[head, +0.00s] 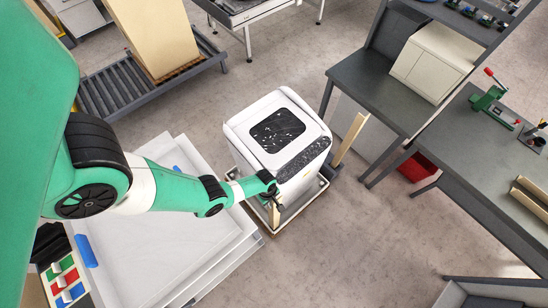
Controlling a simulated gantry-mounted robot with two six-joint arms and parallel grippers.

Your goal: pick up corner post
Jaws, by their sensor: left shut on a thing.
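A white washing-machine-like appliance (275,128) with a dark window on top stands on a low pallet-like base (320,190) in the middle. My left arm reaches in from the left, and my left gripper (275,199) is at the appliance's near corner. It is shut on another pale corner post (275,216), mostly hidden by the gripper and seen only as a short strip below it. Whether this post touches the base I cannot tell. My right gripper is not in view.
A large white tray-like surface (150,240) lies under my left arm. Grey workbenches (375,95) stand at the right, with a red bin (417,166) below. A roller conveyor (120,90) carries a tall tan box (155,35). Floor in front of the appliance is clear.

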